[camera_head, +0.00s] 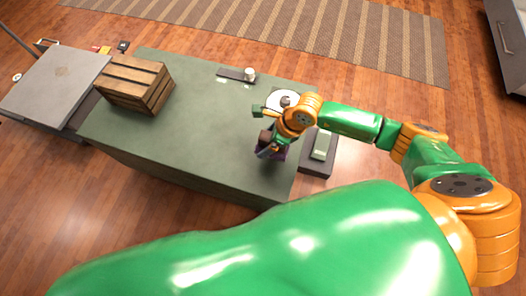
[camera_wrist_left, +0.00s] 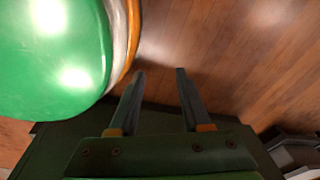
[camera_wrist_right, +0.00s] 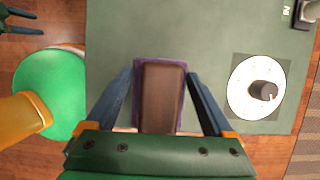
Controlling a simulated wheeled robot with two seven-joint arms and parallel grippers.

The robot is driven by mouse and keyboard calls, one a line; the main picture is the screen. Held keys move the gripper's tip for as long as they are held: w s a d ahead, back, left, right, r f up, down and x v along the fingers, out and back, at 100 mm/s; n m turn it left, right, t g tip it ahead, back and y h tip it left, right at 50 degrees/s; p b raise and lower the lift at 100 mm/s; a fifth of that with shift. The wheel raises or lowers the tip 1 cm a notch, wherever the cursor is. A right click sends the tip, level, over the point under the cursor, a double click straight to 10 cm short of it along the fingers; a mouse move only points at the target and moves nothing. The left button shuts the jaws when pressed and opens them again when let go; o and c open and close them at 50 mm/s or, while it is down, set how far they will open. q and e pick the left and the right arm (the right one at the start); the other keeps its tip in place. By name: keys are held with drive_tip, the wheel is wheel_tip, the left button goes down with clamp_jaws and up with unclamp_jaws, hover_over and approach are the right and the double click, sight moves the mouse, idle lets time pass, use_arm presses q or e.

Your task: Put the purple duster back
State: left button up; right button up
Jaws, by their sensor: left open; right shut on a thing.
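The purple duster (camera_wrist_right: 161,96) has a brown wooden back with a purple rim showing around it. It sits between the fingers of my right gripper (camera_wrist_right: 160,85), which is shut on it over the green counter (camera_wrist_right: 200,35). In the head view my right gripper (camera_head: 267,146) is near the counter's right end, and a bit of the duster's purple (camera_head: 280,155) shows below it. I cannot tell whether the duster touches the counter. My left gripper (camera_wrist_left: 158,75) is open and empty in the left wrist view, with wooden floor beyond its fingertips.
A white disc with a dark knob (camera_wrist_right: 239,95) lies beside the duster. A wooden crate (camera_head: 137,83) stands at the counter's left. A dark tray (camera_head: 231,74) with a white cup lies at the back. A grey stand (camera_head: 317,167) adjoins the right end. The counter's middle is clear.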

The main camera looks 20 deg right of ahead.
drive_tip(key=f, duration=0.1)
drive_tip(key=a+f+b, duration=0.1)
drive_tip(key=f, duration=0.1)
drive_tip(key=s+f, duration=0.1)
drive_tip(key=f, duration=0.1)
drive_tip(key=shift+a+f+b, duration=0.2)
drive_tip(key=shift+a+b, duration=0.15)
drive_tip(key=shift+w, duration=0.1)
drive_tip(key=o, duration=0.9)
drive_tip(key=shift+f, duration=0.1)
drive_tip(key=shift+c, duration=0.2)
drive_tip(key=shift+o, duration=0.9)
use_arm(q)
drive_tip(key=shift+w+a+f, duration=0.55)
drive_tip(key=shift+w+f, duration=0.05)
drive_tip(key=shift+f, duration=0.2)
